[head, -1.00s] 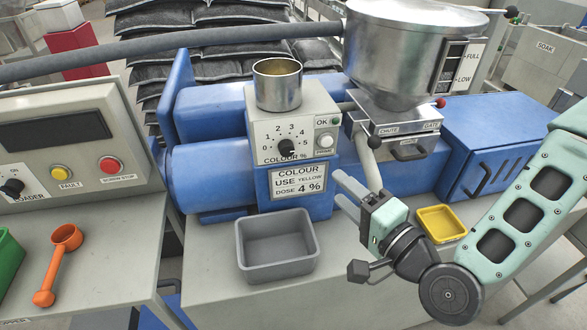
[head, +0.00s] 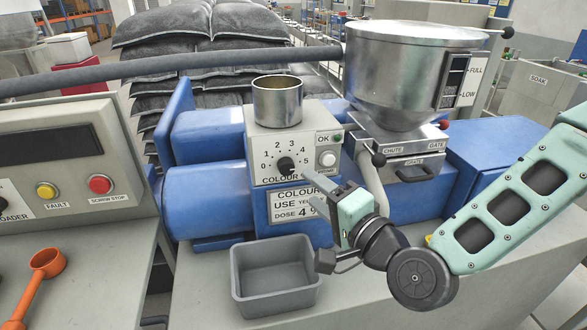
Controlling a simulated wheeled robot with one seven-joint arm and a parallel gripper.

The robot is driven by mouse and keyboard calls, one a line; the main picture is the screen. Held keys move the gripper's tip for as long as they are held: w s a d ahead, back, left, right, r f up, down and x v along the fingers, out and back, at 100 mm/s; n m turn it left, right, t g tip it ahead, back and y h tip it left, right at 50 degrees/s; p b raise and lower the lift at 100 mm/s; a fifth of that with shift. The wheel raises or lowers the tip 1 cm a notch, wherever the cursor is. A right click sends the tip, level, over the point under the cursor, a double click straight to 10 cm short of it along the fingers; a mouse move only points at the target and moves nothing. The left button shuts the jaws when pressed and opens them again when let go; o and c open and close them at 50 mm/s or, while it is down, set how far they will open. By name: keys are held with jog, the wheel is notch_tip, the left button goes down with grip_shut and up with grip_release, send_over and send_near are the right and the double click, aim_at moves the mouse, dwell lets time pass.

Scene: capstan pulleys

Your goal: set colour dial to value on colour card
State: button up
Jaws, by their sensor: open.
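The colour dial (head: 286,164) is a black knob on a cream panel with a scale from 0 to 5. The way its pointer faces is too small to tell. The colour card (head: 292,205) sits below it and reads use yellow, dose 4 %; my gripper hides its right part. My gripper (head: 322,187) is open and empty, in front of the card, below and right of the dial. Its fingers point up and left, and I see no contact with the dial.
A metal cup (head: 277,100) stands on top of the dial panel. An OK lamp and a prime button (head: 327,159) lie right of the dial. A grey bin (head: 274,278) stands below. A steel hopper (head: 407,75) rises at right.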

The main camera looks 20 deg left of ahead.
aim_at(289, 170)
jog(key=p+x, duration=0.2)
jog(key=x, duration=0.5)
jog(key=shift+w+a, duration=0.25)
jog(key=shift+c, duration=0.3)
jog(key=c, duration=0.9)
